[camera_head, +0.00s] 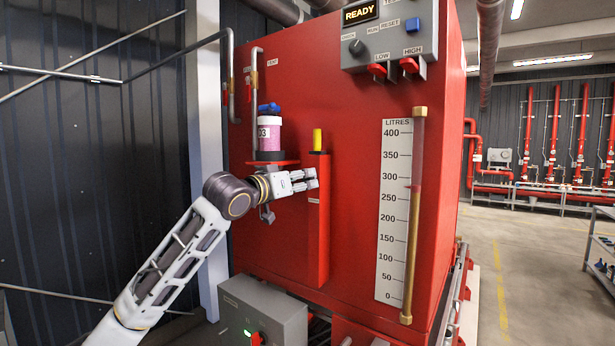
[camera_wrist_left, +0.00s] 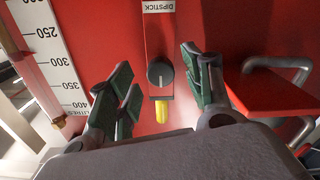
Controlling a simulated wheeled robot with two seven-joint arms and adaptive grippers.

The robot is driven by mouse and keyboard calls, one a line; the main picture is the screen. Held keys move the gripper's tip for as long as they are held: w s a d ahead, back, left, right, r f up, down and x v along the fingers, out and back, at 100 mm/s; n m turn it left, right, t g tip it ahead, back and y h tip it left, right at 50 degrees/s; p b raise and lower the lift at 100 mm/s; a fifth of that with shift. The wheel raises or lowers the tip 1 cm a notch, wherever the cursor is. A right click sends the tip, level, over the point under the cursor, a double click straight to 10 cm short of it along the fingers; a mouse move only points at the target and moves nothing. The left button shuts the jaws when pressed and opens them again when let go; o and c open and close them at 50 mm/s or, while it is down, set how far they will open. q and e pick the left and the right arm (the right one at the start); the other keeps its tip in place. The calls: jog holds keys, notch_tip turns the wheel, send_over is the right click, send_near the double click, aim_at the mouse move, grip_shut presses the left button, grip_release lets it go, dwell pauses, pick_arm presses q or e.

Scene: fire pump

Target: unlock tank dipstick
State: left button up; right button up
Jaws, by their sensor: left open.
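The dipstick housing is a narrow red upright box (camera_head: 318,230) on the front of the red tank (camera_head: 350,75), with a yellow handle (camera_head: 317,139) out of its top. In the left wrist view the housing carries a DIPSTICK label (camera_wrist_left: 158,7), a round dark knob (camera_wrist_left: 160,74) with a pale pointer line, and the yellow handle (camera_wrist_left: 161,112). The knob is hidden behind my gripper in the head view. My left gripper (camera_head: 312,178) is open in front of the housing's upper part. Its dark green finger pads stand either side of the knob, with visible gaps. My right gripper is out of view.
A red bracket (camera_head: 275,163) holding a pink-labelled jar (camera_head: 269,134) is close beside my left wrist. A litres gauge (camera_head: 394,210) stands right of the housing. A control panel (camera_head: 388,38) reading READY is above. A grey box (camera_head: 264,312) sits below.

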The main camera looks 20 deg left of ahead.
aim_at(306, 179)
pick_arm(q)
jog(key=shift+p+x, duration=0.5)
jog(key=shift+x, duration=1.25)
jog(key=c, duration=1)
